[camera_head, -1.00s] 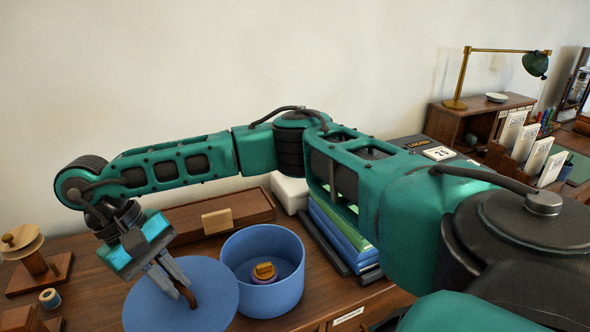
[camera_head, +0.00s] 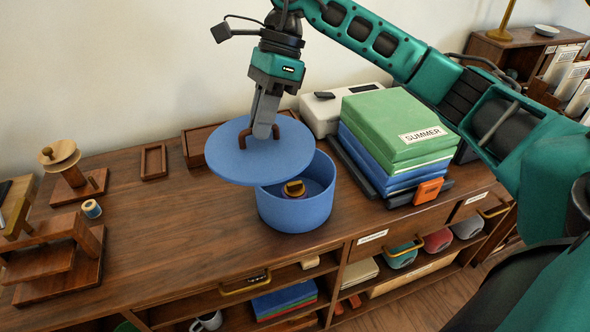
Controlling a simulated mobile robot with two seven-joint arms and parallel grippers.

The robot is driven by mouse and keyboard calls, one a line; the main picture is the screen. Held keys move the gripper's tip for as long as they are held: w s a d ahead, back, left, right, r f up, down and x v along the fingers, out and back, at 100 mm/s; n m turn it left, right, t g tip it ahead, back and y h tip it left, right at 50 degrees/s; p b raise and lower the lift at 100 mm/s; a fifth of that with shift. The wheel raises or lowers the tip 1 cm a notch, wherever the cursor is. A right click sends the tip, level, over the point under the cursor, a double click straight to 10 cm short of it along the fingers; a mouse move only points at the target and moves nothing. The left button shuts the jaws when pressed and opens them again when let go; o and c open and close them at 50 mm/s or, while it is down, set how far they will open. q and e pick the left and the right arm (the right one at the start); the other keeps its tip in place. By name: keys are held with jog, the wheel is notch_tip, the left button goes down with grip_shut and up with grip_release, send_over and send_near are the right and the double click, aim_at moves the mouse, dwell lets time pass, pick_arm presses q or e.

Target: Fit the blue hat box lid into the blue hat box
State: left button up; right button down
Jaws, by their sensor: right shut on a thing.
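The blue hat box lid (camera_head: 240,162) is a flat blue disc with a brown arched handle. My right gripper (camera_head: 264,132) is shut on that handle and holds the lid above the box, slightly tilted. The blue hat box (camera_head: 295,210) stands open on the wooden dresser top. The lid covers its back left part and sits off to the left of its centre. Whether the lid touches the box rim cannot be told. My left gripper is not in view.
A white device (camera_head: 335,104) is behind. A wooden stand (camera_head: 72,170) and a thread spool (camera_head: 91,209) are at left. The dresser top (camera_head: 180,235) left of the box is bare.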

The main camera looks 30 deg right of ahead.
jog(key=d+r+m+t, duration=0.1)
jog(key=m, duration=0.2)
jog(key=d+r+m+t, duration=0.1)
jog(key=m, duration=0.2)
jog(key=w+d+r+m+t, duration=0.1)
jog(key=r+m+t, duration=0.1)
jog(key=m, duration=0.1)
jog(key=shift+w+d+h, duration=0.1)
jog(key=shift+d+h, duration=0.15)
jog(key=shift+h, duration=0.05)
jog(key=d+r+m+t+h, duration=0.25)
jog(key=d+r+m, duration=0.2)
jog(key=m, duration=0.55)
pick_arm(q)
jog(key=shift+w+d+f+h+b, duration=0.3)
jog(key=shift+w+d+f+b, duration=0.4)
jog(key=shift+b, duration=1.4)
pick_arm(e)
notch_tip(320, 180, down, 20)
jog(key=shift+w+h, duration=0.15)
jog(key=shift+h, duration=0.2)
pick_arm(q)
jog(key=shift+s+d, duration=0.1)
pick_arm(e)
jog(key=shift+r, duration=0.1)
